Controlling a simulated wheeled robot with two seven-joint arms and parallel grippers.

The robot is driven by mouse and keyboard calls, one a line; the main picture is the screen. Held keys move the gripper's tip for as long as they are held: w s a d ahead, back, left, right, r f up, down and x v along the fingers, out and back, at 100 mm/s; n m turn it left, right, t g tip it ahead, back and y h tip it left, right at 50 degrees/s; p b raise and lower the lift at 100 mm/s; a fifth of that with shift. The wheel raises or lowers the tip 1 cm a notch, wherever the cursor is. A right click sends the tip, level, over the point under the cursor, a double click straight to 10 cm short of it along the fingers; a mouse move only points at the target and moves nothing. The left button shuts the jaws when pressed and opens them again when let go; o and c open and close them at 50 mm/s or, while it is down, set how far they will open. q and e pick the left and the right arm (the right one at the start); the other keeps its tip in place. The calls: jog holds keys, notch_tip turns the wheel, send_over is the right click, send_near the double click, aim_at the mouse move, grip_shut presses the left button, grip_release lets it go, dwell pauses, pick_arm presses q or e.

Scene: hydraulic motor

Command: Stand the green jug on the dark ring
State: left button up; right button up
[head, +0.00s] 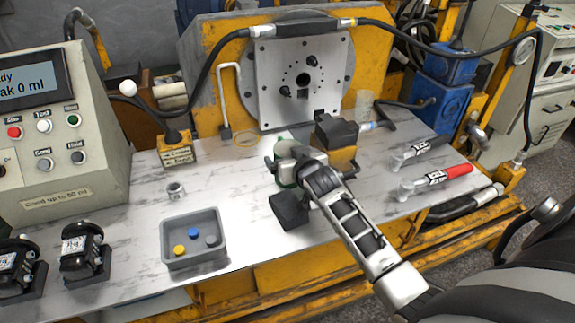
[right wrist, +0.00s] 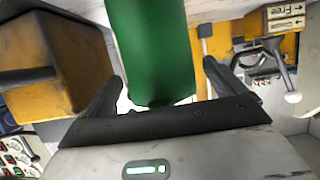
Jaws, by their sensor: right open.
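The green jug (head: 286,182) stands on the bench in front of the test plate, mostly hidden by my right gripper in the head view. My right gripper (head: 284,163) is open at the jug. In the right wrist view the jug (right wrist: 152,50) shows as a smooth green body between the two spread fingers of the gripper (right wrist: 163,72), with a gap beside the right finger. My left gripper is out of view.
A black block (head: 289,211) sits just in front of the jug. A black and yellow box (head: 337,137) stands right behind it. A grey tray (head: 194,262) and a metal nut (head: 176,190) are to the left. Handled tools (head: 436,180) lie right.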

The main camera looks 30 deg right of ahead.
jog(key=shift+w+f, duration=0.1)
jog(key=shift+w, duration=0.1)
jog(key=c, duration=1.3)
